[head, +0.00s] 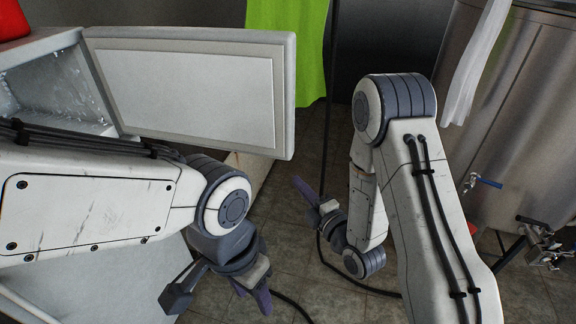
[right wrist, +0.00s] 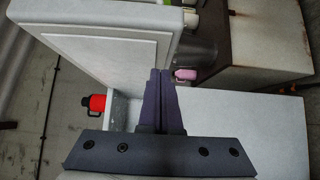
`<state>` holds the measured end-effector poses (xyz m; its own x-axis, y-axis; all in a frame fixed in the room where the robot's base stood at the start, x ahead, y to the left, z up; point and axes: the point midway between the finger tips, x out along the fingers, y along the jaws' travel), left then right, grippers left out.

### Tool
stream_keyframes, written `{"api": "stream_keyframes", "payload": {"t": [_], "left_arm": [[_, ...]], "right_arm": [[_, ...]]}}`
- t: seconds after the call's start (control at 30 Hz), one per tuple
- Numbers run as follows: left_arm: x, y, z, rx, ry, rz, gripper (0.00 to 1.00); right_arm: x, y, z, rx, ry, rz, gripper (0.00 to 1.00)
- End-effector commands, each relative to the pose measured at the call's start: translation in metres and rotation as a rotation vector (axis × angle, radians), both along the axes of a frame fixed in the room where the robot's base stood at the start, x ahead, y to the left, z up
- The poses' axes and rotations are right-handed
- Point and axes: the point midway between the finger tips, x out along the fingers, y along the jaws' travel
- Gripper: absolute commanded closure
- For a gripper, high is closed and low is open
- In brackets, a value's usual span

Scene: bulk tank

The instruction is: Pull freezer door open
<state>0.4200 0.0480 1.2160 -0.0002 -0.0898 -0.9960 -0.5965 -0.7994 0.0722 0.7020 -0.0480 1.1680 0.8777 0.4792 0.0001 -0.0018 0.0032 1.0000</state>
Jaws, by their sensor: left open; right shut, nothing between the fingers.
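The white freezer door (head: 190,95) stands swung open in the head view, its paneled inner face toward me. It is joined at the left to the freezer body (head: 75,85), whose frosty interior shows. The door also fills the upper left of the right wrist view (right wrist: 115,60). My left gripper (head: 252,293) is open and empty, below and in front of the door. My right gripper (head: 308,192) is shut and empty, to the right of the door's free edge and apart from it. Its closed fingers also show in the right wrist view (right wrist: 160,88).
A red object (head: 14,20) sits on top of the freezer. A green cloth (head: 288,45) hangs behind the door. A steel tank (head: 515,120) with a blue-handled valve (head: 485,181) stands at right, a white cloth (head: 478,65) beside it. Dark hoses cross the tiled floor.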

Motion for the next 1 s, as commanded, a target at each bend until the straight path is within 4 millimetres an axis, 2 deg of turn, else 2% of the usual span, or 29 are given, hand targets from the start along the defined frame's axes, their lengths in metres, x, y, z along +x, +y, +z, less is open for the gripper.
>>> {"api": "stream_keyframes", "payload": {"t": [0.03, 0.1, 0.2, 0.3, 0.43, 0.6, 0.8, 1.0], "left_arm": [[0.000, 0.000, -0.017, 0.000, 0.000, 0.001, 0.50], [0.000, 0.000, -0.027, 0.000, 0.000, 0.003, 0.50], [0.000, 0.000, -0.023, 0.000, 0.000, 0.004, 0.50], [0.000, 0.000, -0.001, 0.000, 0.000, 0.002, 0.50], [0.000, 0.000, 0.013, -0.001, -0.001, -0.001, 0.50], [0.000, 0.000, 0.029, 0.000, 0.000, -0.004, 0.50], [0.000, 0.000, 0.035, 0.000, -0.001, -0.006, 0.50], [0.000, 0.000, 0.034, 0.000, -0.001, -0.006, 0.50]], "right_arm": [[0.003, 0.002, -0.006, 0.001, -0.006, 0.002, 1.00], [0.006, 0.004, -0.005, 0.003, -0.006, -0.001, 1.00], [0.028, 0.017, 0.000, 0.003, -0.006, 0.001, 1.00], [0.048, 0.027, 0.007, 0.004, 0.002, 0.001, 1.00], [0.071, 0.040, 0.006, 0.003, 0.001, 0.000, 1.00], [0.096, 0.031, 0.005, 0.004, 0.003, -0.005, 1.00], [0.108, 0.028, 0.002, 0.003, 0.003, -0.003, 1.00], [0.110, 0.028, 0.000, 0.003, 0.003, -0.002, 1.00]]}}
